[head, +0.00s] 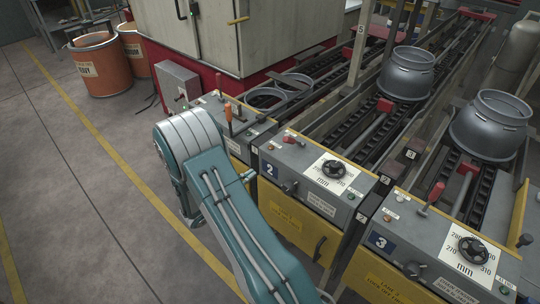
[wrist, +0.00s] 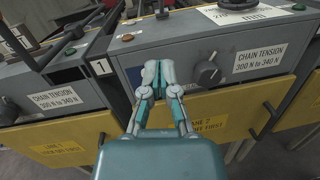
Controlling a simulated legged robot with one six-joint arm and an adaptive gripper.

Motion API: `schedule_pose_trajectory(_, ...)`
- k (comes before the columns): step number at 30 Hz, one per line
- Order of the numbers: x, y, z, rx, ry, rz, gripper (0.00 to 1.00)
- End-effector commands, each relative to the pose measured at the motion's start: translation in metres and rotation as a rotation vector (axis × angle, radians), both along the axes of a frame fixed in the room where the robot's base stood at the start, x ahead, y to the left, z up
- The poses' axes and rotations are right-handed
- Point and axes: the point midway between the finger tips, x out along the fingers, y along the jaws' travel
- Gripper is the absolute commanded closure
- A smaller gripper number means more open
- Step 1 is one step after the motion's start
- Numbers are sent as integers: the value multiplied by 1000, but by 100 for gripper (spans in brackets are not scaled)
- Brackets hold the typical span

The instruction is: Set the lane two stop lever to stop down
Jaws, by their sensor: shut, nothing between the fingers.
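The lane two console (head: 318,200) is a grey box with a blue 2 plate, a dial and a yellow front panel. A red-handled lever (head: 290,138) sits on its top near the back left; it looks low, but its exact setting is too small to tell. In the wrist view the lane two console (wrist: 205,55) fills the middle, and a dark post (wrist: 162,9) rises at its top edge; I cannot tell if it is the lever. My gripper (wrist: 158,74) is shut and empty in front of the console's front face, below the post, left of a black knob (wrist: 208,74).
The lane one console with an orange-handled lever (head: 228,114) stands left, and the lane three console with a red-handled lever (head: 434,194) stands right. Grey cylinders (head: 406,74) sit on the chain lanes behind. Open floor (head: 80,190) lies at the left.

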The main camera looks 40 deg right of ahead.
Motion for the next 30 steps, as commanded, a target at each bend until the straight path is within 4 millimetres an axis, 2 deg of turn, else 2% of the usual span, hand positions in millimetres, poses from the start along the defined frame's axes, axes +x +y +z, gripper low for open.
schedule_pose_trajectory(17, -4, -101, 9, 1, -1, -5, 100)
schedule_pose_trajectory(22, -6, -115, 30, -1, -3, -3, 100)
schedule_pose_trajectory(30, -7, -122, 38, 0, 0, -1, 100)
